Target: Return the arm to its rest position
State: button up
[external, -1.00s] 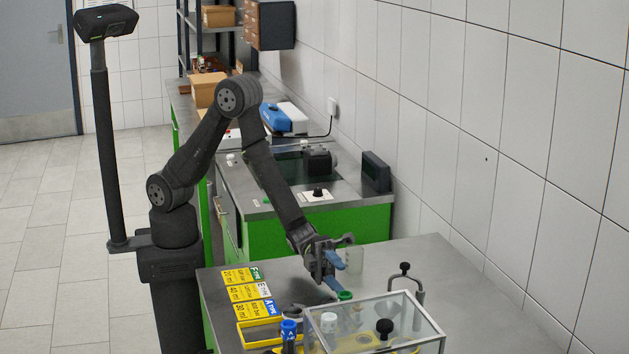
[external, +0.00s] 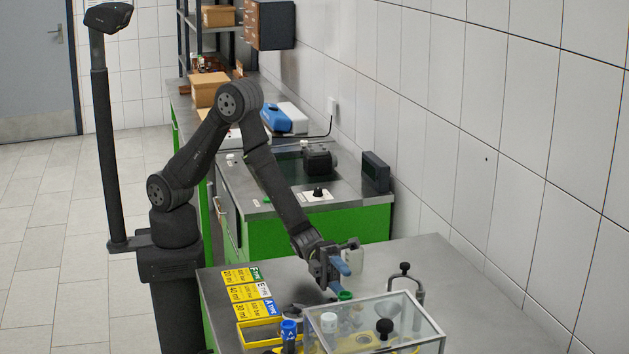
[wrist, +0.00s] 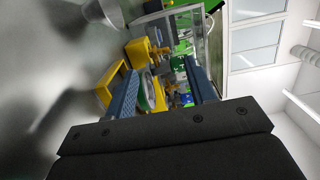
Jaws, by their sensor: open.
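My gripper (external: 340,277) has blue fingers and hangs above the steel table, just behind the clear-walled box, in the external view. In the wrist view my gripper (wrist: 160,92) shows its two blue fingers spread apart. No object is clearly held between them. A green-topped part (external: 345,296) stands below the fingertips by the box. My arm is bent, with its elbow raised and its forearm sloping down to the right.
A clear-walled box (external: 420,318) stands at the table's front. A blue-capped part (external: 289,328) and a yellow tray (external: 258,334) lie left of it, near yellow label cards (external: 240,276). A clamp-like fixture (external: 405,278) stands right. The table's back right (external: 430,255) is bare.

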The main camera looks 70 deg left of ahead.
jog(key=d, duration=0.6)
jog(key=shift+w+d, duration=0.3)
jog(key=shift+d+f, duration=0.1)
jog(key=shift+f, duration=0.1)
jog(key=shift+r, duration=0.2)
jog(key=shift+o, duration=0.2)
